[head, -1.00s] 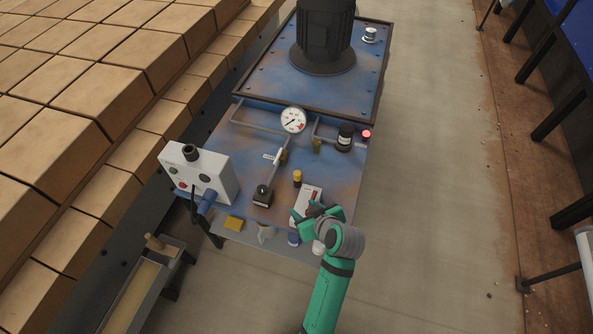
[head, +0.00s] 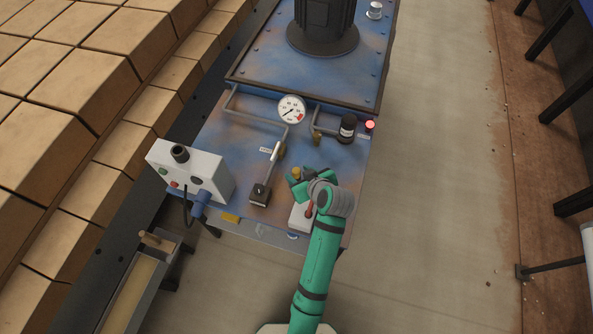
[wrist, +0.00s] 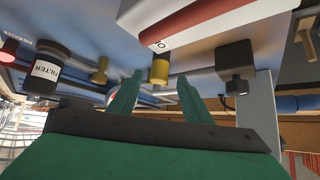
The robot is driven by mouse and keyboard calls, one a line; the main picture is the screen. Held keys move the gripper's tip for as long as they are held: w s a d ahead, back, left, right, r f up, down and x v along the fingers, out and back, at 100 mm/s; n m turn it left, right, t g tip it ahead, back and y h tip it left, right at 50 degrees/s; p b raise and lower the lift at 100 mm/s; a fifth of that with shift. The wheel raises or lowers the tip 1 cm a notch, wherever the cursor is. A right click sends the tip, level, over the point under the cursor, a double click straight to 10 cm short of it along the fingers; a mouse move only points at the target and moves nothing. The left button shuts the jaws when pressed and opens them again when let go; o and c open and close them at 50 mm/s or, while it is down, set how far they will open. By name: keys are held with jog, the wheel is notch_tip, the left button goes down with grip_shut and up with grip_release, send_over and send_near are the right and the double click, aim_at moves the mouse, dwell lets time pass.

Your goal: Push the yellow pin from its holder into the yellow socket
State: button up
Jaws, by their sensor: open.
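A short yellow cylinder (head: 296,172) stands on the blue panel, partly hidden by my gripper in the head view. It also shows in the wrist view (wrist: 160,68), just beyond and between my fingertips. Whether it is the pin or the socket I cannot tell. My gripper (head: 292,182) is open and empty, close beside the cylinder; its two green fingers show apart in the wrist view (wrist: 160,82). A flat yellow piece (head: 230,217) lies at the panel's front edge. No separate pin, holder or socket can be made out.
A white box with a red part (head: 300,216) sits beneath my arm. Left of it is a black block with a lever (head: 260,194). A gauge (head: 291,109), black filter (head: 347,128) and lit red lamp (head: 370,125) stand behind. A grey control box (head: 190,170) is left.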

jog(key=shift+x, duration=3.5)
jog(key=shift+w+r, duration=0.1)
jog(key=shift+r, duration=0.05)
jog(key=shift+d, duration=0.1)
grip_shut()
